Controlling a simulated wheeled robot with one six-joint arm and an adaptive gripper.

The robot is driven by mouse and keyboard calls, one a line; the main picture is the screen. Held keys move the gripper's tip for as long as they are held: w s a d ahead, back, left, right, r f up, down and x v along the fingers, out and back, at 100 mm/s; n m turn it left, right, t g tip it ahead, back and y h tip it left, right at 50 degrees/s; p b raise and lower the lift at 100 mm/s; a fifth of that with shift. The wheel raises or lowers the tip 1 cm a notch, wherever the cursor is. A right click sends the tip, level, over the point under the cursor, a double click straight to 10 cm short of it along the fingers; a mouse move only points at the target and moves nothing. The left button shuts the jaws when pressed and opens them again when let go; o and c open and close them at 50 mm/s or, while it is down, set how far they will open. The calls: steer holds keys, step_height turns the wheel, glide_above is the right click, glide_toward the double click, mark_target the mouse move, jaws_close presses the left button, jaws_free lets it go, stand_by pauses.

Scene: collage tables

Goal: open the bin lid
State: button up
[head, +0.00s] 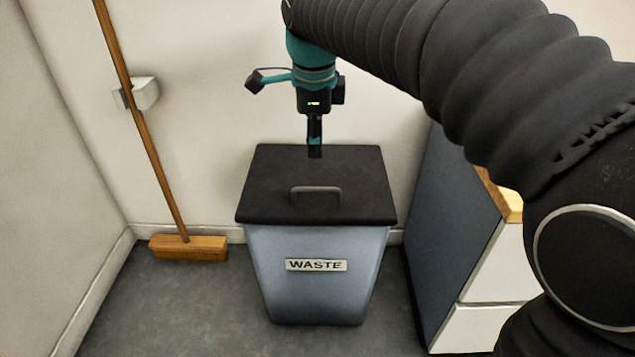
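The waste bin (318,297) is grey-blue with a "WASTE" label and stands on the floor against the back wall. Its black lid (270,185) lies flat on top and is closed. A dark handle (315,190) rises from the lid toward its front. My gripper (315,152) points down over the rear part of the lid, behind the handle in the picture. I cannot tell whether its tip touches the lid. The fingers appear as one narrow dark shape, so their opening is unclear.
A cabinet (450,230) with a wooden top and pale drawers stands close on the bin's right.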

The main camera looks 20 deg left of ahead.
mark_target(316, 188)
steer(key=w+f+b, duration=0.1)
steer(key=f, duration=0.7)
steer(key=w+f+b, duration=0.1)
steer(key=f, duration=0.4)
steer(key=shift+w+a+b, duration=0.25)
steer(key=shift+w+b, duration=0.05)
jaws_close()
